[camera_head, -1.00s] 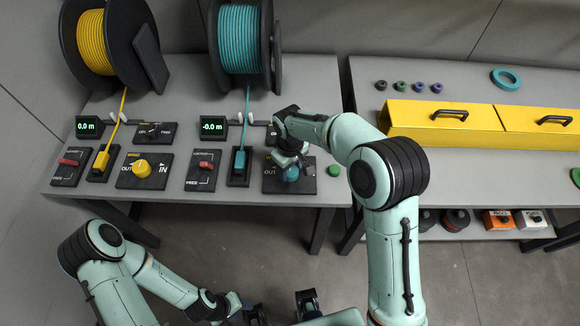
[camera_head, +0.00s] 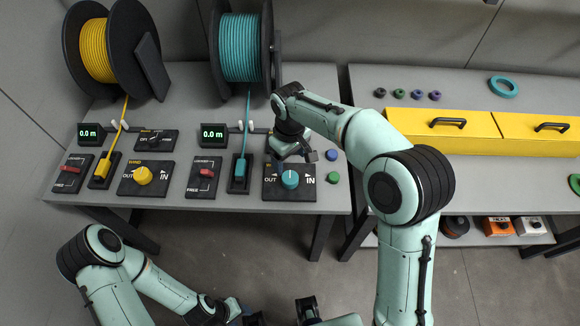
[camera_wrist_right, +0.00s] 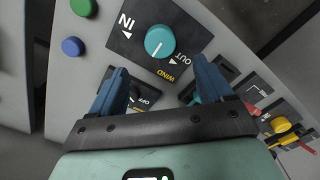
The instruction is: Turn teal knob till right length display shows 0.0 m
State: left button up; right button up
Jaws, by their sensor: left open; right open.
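The teal knob (camera_head: 290,179) sits on a black WIND panel marked OUT and IN, on the front right of the left table. The right length display (camera_head: 214,135) reads 0.0 m in green. My right gripper (camera_head: 306,152) is just behind and above the knob, apart from it. In the right wrist view, the right gripper (camera_wrist_right: 162,84) is open and empty, with the knob (camera_wrist_right: 159,41) beyond its fingertips. My left gripper (camera_head: 232,310) is low at the bottom of the head view, away from the table, open and holding nothing that I can see.
A teal spool (camera_head: 241,47) and a yellow spool (camera_head: 97,50) stand at the back. A yellow knob (camera_head: 143,175), the left display (camera_head: 90,134) and a red lever (camera_head: 206,173) are to the left. Blue (camera_head: 331,155) and green (camera_head: 333,177) buttons lie right of the knob.

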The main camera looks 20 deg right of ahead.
notch_tip(320, 180, up, 4)
dwell(0.7)
